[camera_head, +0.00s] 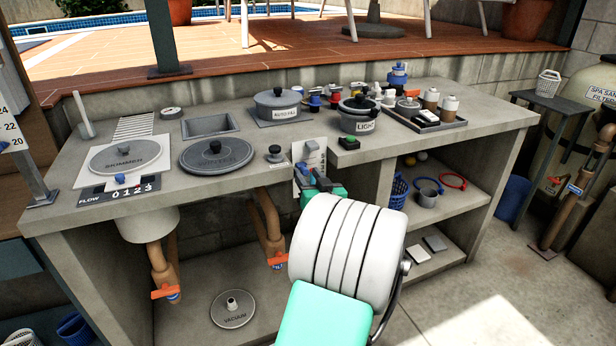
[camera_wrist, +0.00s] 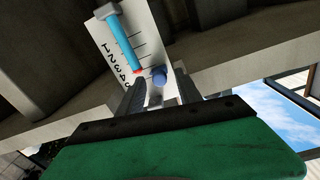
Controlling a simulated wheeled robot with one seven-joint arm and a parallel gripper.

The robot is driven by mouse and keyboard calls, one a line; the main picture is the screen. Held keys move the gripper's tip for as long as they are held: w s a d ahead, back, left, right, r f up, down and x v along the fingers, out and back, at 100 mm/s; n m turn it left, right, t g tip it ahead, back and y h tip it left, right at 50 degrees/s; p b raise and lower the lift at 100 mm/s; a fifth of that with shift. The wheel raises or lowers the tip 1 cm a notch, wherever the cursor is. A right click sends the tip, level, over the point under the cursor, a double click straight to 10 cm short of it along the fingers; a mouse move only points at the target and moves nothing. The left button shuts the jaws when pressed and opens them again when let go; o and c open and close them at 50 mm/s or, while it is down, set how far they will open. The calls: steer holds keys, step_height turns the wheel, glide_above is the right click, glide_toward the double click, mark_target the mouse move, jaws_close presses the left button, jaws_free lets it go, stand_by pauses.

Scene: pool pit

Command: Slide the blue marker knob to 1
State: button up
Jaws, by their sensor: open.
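In the wrist view, a white scale plate (camera_wrist: 127,50) carries numbers from 1 upward and a light blue tube with a red end. A blue marker knob (camera_wrist: 159,75) stands on the plate near the high-number end, away from the 1; its exact mark is unclear. My gripper (camera_wrist: 163,88) is open, its two dark fingers on either side of the knob; contact cannot be told. In the head view, my gripper (camera_head: 314,181) is at the counter's front edge by the white plate (camera_head: 301,190), and the knob there is hard to make out.
A FLOW scale (camera_head: 95,197) with a small blue knob lies at the counter's left. The grey counter (camera_head: 230,128) holds a skimmer lid (camera_head: 124,157), a round dark lid (camera_head: 216,158), a pot (camera_head: 277,105) and a LIGHT pot (camera_head: 362,124). Shelves (camera_head: 470,200) are below right.

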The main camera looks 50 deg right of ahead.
jaws_close()
stand_by(0.4)
stand_by(1.0)
